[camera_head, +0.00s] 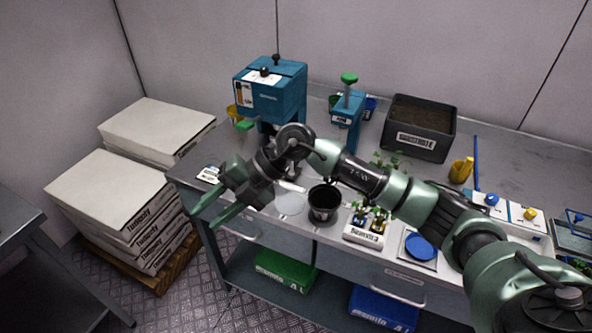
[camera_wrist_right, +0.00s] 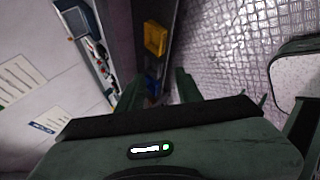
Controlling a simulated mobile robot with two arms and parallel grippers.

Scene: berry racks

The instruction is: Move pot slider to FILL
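A teal machine (camera_head: 270,94) with a black knob on top and a label on its front stands at the back left of the bench. My right arm hides its lower part, and I cannot make out a pot slider or the word FILL. A black pot (camera_head: 323,204) stands upright near the bench's front edge, right of my right gripper and apart from it. My right gripper (camera_head: 212,205) is open and empty, over the bench's front left corner, pointing left. Its two spread fingers also show in the right wrist view (camera_wrist_right: 158,88). My left gripper is not in view.
A smaller teal press (camera_head: 347,108) with a green knob stands behind my arm, beside a black soil crate (camera_head: 418,128). A white tray of seedlings (camera_head: 363,236) and a blue disc (camera_head: 420,247) lie at the front. Stacked bags (camera_head: 110,188) stand left of the bench.

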